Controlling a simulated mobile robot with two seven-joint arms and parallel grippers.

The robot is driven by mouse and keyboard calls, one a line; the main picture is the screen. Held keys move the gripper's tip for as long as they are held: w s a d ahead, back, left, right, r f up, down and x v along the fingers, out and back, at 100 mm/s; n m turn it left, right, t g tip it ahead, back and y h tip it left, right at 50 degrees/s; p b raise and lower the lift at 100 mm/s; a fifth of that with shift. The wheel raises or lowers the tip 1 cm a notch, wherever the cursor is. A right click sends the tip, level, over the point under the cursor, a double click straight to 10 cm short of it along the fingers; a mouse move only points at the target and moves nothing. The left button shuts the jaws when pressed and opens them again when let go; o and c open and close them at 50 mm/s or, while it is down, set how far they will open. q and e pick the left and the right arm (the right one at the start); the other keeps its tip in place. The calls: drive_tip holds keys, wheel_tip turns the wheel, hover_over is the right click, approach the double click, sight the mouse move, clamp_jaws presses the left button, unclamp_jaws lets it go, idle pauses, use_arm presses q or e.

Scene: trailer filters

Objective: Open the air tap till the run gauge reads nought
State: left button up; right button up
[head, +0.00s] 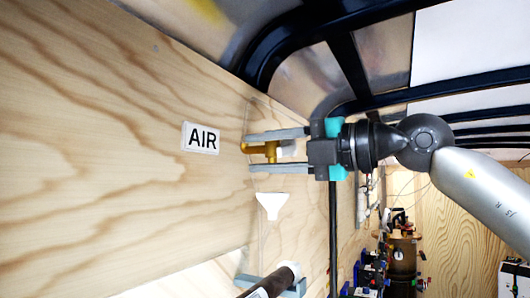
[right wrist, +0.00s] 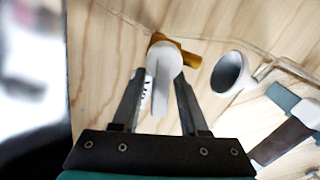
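The brass air tap (head: 262,148) is on the plywood wall beside the white AIR label (head: 201,138). In the right wrist view its brass body (right wrist: 182,50) lies behind a white round hub with a flat white lever (right wrist: 161,92). My right gripper (head: 247,152) is open, its fingers on either side of the tap. In the right wrist view the lever lies between the fingers (right wrist: 159,78); whether either finger touches it I cannot tell. No gauge can be made out. My left gripper is not in view.
A white funnel (head: 270,205) is just below the tap, close to the lower finger. Below it a dark rod with a pale end (head: 289,268) rests in a blue-grey holder (head: 295,289). Several small fittings (head: 372,272) stand farther back at lower right.

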drive_tip(key=shift+o, duration=0.2)
drive_tip(key=shift+d, duration=0.15)
drive_tip(key=shift+s+d, duration=0.2)
drive_tip(key=shift+d, duration=0.1)
drive_tip(key=b+v, duration=0.4)
drive_tip(key=v, duration=1)
drive_tip(key=shift+s, duration=0.15)
drive_tip(key=shift+d, duration=0.1)
